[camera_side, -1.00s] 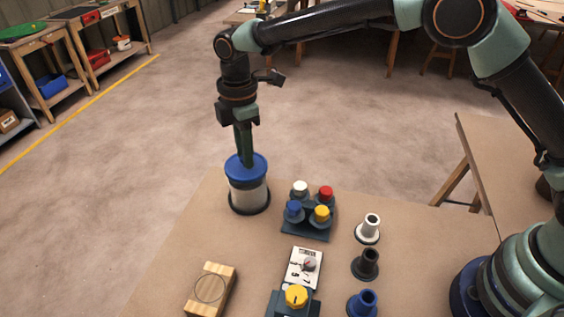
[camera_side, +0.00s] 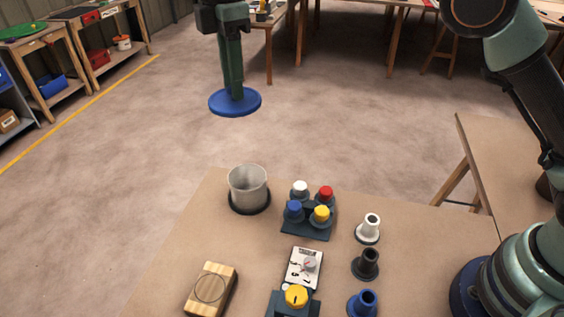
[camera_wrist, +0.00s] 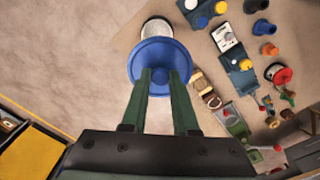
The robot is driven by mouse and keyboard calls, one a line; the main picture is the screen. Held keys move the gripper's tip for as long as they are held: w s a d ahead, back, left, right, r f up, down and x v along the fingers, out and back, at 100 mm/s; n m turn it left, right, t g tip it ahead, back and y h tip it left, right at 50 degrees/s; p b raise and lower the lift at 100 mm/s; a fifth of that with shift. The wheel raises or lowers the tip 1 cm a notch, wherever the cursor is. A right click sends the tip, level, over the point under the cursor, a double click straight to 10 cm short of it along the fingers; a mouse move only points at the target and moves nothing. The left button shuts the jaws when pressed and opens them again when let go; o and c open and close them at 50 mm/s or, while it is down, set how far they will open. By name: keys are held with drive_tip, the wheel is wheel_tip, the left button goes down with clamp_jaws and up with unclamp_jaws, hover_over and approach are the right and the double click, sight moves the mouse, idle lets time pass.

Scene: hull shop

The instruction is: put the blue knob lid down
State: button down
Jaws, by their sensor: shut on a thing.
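My gripper (camera_side: 234,92) is shut on the blue knob lid (camera_side: 246,106) and holds it in the air, well above the table. In the wrist view the lid (camera_wrist: 160,53) is a blue disc between the tips of my gripper (camera_wrist: 161,78); its knob is hidden by the fingers. The grey-white canister (camera_side: 248,187) stands open on a dark ring at the table's far left corner, below the lid. In the wrist view the canister (camera_wrist: 156,29) shows partly behind the lid.
Right of the canister is a dark stand (camera_side: 307,229) with white, red, blue and yellow knobs. White (camera_side: 369,230), black (camera_side: 366,265) and blue (camera_side: 363,304) flanged tubes stand further right. A striped wooden block (camera_side: 210,289) lies at the front left. Bare table (camera_side: 215,240) lies between block and canister.

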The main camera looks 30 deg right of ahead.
drive_tip(key=s+a+f, duration=0.5)
drive_tip(key=s+f, duration=0.1)
drive_tip(key=s, duration=0.4)
drive_tip(key=f, duration=2)
drive_tip(key=shift+w, duration=0.2)
drive_tip(key=shift+f, duration=0.1)
drive_tip(key=c, duration=0.7)
unclamp_jaws()
